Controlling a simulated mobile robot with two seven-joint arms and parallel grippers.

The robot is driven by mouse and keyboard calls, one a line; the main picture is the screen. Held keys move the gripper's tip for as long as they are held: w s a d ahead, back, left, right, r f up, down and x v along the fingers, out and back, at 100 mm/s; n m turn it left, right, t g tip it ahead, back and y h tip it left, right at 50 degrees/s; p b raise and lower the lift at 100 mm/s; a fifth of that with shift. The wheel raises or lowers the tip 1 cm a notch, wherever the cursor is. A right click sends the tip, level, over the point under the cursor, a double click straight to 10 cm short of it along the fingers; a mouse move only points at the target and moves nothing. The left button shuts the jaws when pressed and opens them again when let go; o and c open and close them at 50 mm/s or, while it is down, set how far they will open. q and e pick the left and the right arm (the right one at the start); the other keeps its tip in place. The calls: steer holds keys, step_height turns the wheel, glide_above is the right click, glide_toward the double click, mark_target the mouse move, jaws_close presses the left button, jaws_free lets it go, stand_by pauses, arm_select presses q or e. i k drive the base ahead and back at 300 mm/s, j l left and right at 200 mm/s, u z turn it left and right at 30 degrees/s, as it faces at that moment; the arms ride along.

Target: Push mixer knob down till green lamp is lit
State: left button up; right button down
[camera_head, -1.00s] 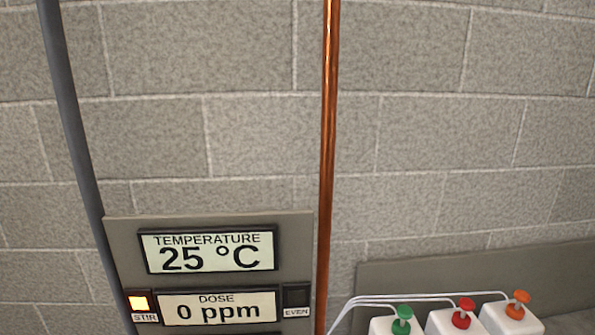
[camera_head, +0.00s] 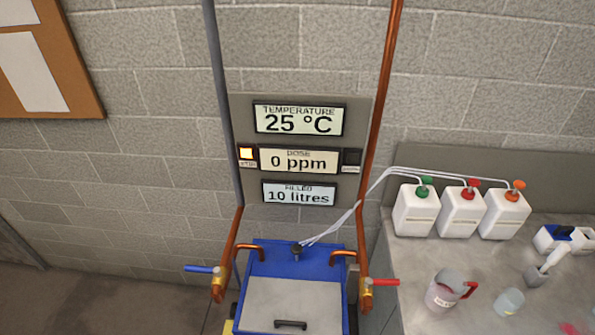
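A blue tank (camera_head: 255,262) with a grey lid (camera_head: 290,302) stands against the wall below the display panel. A small dark knob (camera_head: 297,249) stands up at the tank's back edge, likely the mixer knob; thin white tubes end close to it. The displays show 25 °C, 0 ppm and 10 litres. Neither gripper is in view.
A blue-handled valve (camera_head: 202,269) and a red-handled valve (camera_head: 384,282) flank the tank on copper pipes. At right, a metal bench (camera_head: 415,285) holds white bottles with green, red and orange pumps (camera_head: 462,211), a jug (camera_head: 447,291) and a beaker (camera_head: 508,302).

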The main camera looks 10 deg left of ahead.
mark_target(296, 248)
steer(key=k+u, duration=0.15)
steer(key=k, duration=0.4)
steer(key=l+u, duration=0.3)
steer(key=l, duration=0.5)
steer(key=l+u, duration=0.3)
steer(key=l, duration=0.5)
steer(key=k+l+u, duration=0.1)
steer(key=l+u, duration=0.2)
steer(key=l, duration=0.5)
